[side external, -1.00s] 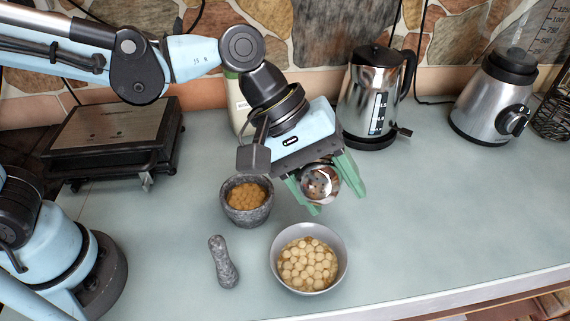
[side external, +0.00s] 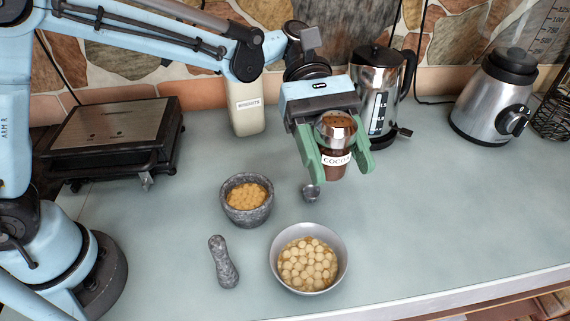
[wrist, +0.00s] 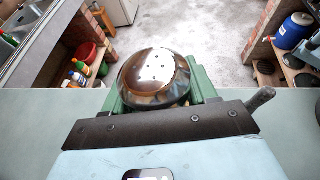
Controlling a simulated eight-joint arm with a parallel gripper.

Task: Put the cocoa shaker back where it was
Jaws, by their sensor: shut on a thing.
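The cocoa shaker (side external: 335,148) has a shiny metal top with holes, a brown body and a white label reading COCOA. My gripper (side external: 338,165) is shut on it, with a green finger on each side. The shaker looks roughly upright, its top up, and appears held above the counter in front of the kettle. In the wrist view the shaker's domed, perforated top (wrist: 155,76) shows between the green fingers (wrist: 157,90). Its lower part is hidden there.
Behind are a kettle (side external: 365,85), a biscuits container (side external: 247,112) and a grill (side external: 110,130).

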